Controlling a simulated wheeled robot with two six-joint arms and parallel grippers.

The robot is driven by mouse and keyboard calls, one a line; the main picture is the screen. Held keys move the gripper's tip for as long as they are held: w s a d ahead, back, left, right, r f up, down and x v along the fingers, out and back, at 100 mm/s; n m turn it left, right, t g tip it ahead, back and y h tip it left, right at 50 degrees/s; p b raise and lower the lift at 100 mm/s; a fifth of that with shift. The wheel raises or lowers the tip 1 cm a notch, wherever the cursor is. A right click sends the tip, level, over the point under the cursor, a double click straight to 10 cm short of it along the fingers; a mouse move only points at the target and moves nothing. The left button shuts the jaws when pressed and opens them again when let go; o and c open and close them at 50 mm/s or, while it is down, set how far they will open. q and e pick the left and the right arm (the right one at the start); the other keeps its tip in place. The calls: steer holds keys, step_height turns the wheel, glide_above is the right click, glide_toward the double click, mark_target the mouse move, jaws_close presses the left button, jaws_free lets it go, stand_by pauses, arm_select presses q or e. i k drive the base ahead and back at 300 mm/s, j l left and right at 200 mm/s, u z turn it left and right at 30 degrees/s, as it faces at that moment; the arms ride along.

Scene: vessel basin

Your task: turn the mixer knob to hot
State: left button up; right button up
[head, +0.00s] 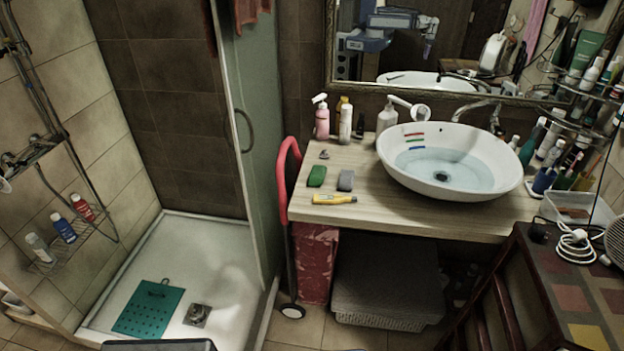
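A metal tap (483,107) rises behind the right rear of the white vessel basin (395,171), its spout arching left over the rim. Its knob is too small and dark to make out, so I cannot tell its setting. Water (430,163) stands in the basin. A separate metal shower mixer bar (38,148) is on the tiled wall at the far left; its knob setting is also unclear. Neither of my grippers shows directly. A blue-grey robot arm shows only as a reflection in the mirror (456,92).
The wooden counter (385,215) holds a pink pump bottle (322,120), a green sponge (316,176) and a yellow tube (334,199). Bottles crowd the tap's right. The shower's glass door (245,100) is left.

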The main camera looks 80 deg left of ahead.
mark_target(422, 110)
steer(key=u, duration=2.8)
